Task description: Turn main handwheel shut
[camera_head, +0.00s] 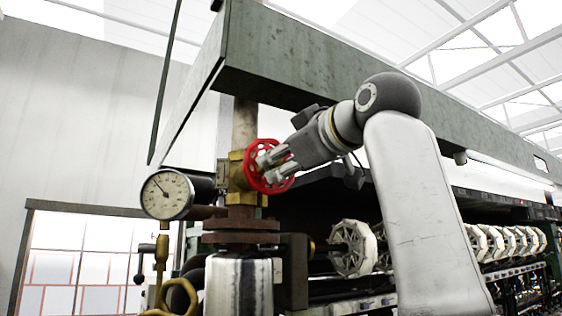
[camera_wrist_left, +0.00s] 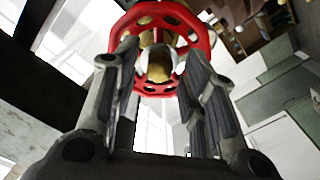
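The red main handwheel (camera_head: 250,172) sits on a brass valve (camera_head: 237,182) on the vertical pipe at left centre of the head view. My left gripper (camera_head: 271,168) is at the wheel's face, its fingers overlapping the wheel in that view. In the left wrist view the wheel (camera_wrist_left: 207,45) is straight ahead, with a brass hub in its middle. The left gripper's two fingers (camera_wrist_left: 160,58) are spread apart, one on each side of the hub, and hold nothing. Whether the tips touch the wheel I cannot tell. My right gripper is in neither view.
A round pressure gauge (camera_head: 167,194) is left of the valve. A long green beam (camera_head: 300,60) runs above my arm. White reels (camera_head: 352,247) line the machine at right.

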